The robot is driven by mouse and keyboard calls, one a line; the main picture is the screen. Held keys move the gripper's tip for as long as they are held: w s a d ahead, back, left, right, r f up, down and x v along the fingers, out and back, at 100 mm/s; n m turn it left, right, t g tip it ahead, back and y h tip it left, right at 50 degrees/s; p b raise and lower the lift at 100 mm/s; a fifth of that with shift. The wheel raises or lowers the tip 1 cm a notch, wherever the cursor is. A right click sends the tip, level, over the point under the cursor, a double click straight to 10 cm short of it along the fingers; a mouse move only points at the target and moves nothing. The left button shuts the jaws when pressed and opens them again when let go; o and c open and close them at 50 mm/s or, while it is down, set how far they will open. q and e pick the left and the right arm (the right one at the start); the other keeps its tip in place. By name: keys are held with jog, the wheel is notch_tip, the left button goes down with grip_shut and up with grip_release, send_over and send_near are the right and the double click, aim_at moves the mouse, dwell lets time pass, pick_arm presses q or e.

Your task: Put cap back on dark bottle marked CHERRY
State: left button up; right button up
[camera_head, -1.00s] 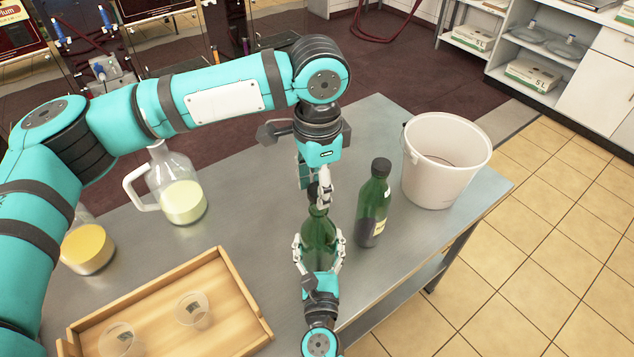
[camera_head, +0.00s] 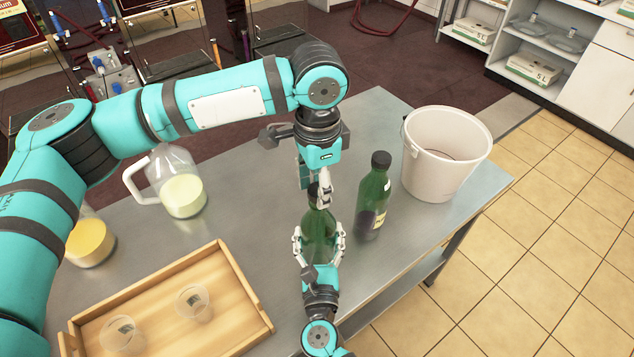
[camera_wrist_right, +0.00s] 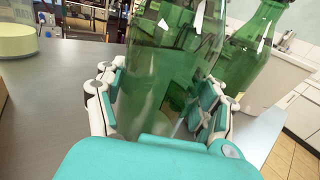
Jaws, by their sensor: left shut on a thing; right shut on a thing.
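A dark green bottle (camera_head: 319,232) stands upright on the metal table, its label not readable from here. My right gripper (camera_head: 319,245) is shut around its body from the near side. The bottle's green glass also fills the middle of the right wrist view (camera_wrist_right: 170,75), between the fingers of my right gripper (camera_wrist_right: 160,105). My left gripper (camera_head: 316,190) points down at the bottle's mouth and is shut on a small dark cap (camera_head: 313,190), largely hidden by the fingers. I cannot tell whether the cap is seated on the neck.
A second green bottle (camera_head: 373,197) with a dark cap stands close to the right. A white bucket (camera_head: 443,155) is behind it. At left are a glass jug (camera_head: 180,190), a yellow-filled vessel (camera_head: 90,243) and a wooden tray (camera_head: 235,290) with clear cups.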

pick_arm(q)
jog(key=shift+f, duration=0.45)
jog(key=m, duration=0.8)
jog(key=shift+w, duration=0.1)
jog(key=m, duration=0.4)
jog(key=shift+w+m, duration=0.1)
jog(key=shift+m, duration=0.3)
jog(key=m, duration=0.6)
jog(key=shift+d+m, duration=0.15)
jog(key=shift+m, duration=0.25)
jog(key=m, duration=0.4)
jog(key=shift+m, duration=0.3)
jog(key=m, duration=0.4)
jog(key=shift+d, duration=0.1)
jog(key=m, duration=0.7)
